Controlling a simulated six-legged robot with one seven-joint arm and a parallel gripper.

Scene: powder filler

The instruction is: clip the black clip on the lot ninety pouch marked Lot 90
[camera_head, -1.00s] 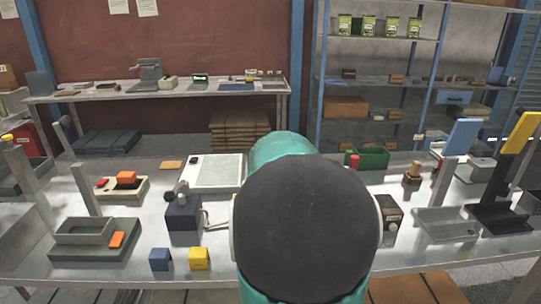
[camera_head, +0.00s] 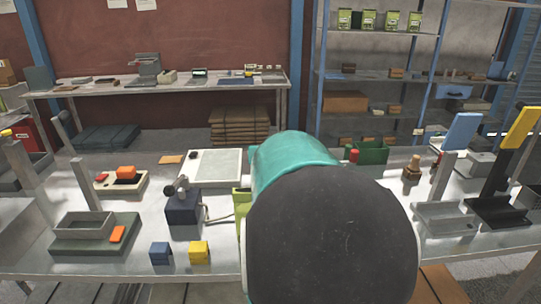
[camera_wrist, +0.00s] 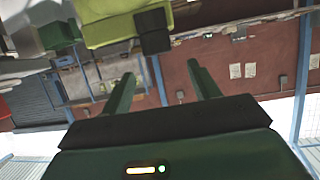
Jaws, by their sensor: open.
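A yellow-green pouch (camera_wrist: 115,22) shows large at the top of the wrist view; no lot mark can be read on it. A black block-like piece that looks like the black clip (camera_wrist: 153,31) sits at the pouch's edge; I cannot tell how firmly it grips. My gripper (camera_wrist: 162,84) is open, its two green fingers apart with nothing between them, and the pouch and clip appear beyond the fingertips. In the head view a green strip of the pouch (camera_head: 241,203) shows left of my arm, which hides the rest, the clip and my gripper.
A dark device with a lever (camera_head: 183,205) stands left of my arm, near a blue block (camera_head: 160,254) and a yellow block (camera_head: 199,253). A green bin (camera_head: 372,151) is behind my arm. Several green pouches (camera_head: 391,21) stand on the back shelf.

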